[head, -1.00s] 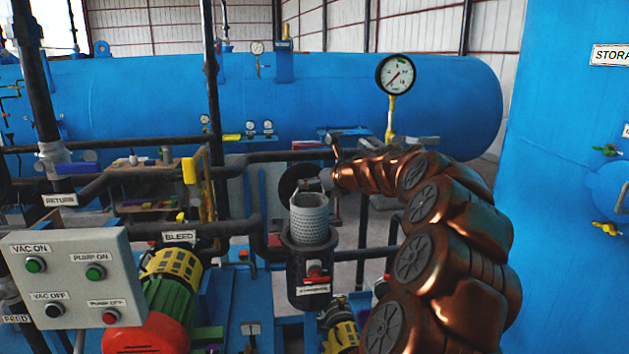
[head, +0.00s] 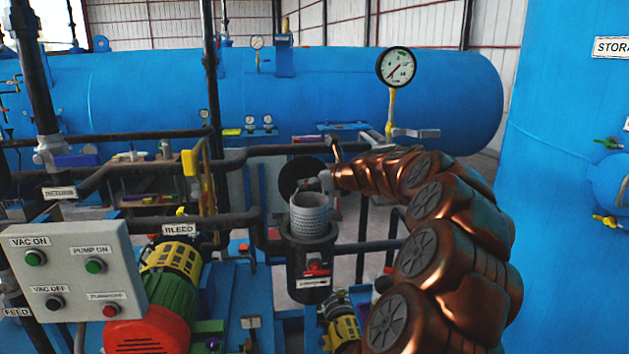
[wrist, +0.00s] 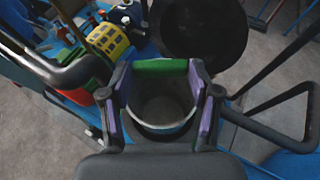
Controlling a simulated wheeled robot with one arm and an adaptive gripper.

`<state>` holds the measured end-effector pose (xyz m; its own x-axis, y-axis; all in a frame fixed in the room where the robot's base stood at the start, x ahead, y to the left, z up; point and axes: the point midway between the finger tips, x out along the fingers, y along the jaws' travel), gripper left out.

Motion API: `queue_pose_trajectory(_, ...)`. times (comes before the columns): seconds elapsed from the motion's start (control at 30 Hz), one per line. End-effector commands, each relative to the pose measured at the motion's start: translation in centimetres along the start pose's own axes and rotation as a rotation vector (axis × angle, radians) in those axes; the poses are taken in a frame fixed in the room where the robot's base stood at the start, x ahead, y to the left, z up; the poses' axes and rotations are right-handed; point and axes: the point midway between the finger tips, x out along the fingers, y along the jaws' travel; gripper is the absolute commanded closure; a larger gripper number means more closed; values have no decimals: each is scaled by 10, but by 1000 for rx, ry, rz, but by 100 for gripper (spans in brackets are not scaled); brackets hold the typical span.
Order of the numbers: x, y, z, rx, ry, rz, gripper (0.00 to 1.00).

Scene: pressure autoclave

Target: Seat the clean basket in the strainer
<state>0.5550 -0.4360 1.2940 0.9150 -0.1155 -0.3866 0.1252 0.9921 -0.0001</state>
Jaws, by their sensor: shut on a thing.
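The clean basket (head: 309,214) is a pale grey perforated cylinder. It stands upright, its lower part inside the open mouth of the black strainer (head: 309,268) and its upper part above the strainer's rim. My gripper (head: 325,184) is at the basket's top edge and shut on it. In the wrist view the basket's open top (wrist: 160,106) shows between the two purple-sided fingers of my gripper (wrist: 164,112). The basket's bottom is hidden inside the strainer.
The strainer's round black lid (head: 301,178) stands open behind the basket. A dark pipe (head: 232,223) runs in from the left. A grey control box (head: 75,275) is at lower left, and a yellow-caged pump (head: 170,265) stands left of the strainer.

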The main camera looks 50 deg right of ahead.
Motion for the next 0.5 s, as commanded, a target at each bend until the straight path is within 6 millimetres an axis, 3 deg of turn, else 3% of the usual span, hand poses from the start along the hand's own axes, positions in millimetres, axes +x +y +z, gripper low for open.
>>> queue_pose_trajectory(0.5, 4, 0, -10, -1, 0, 0, 100)
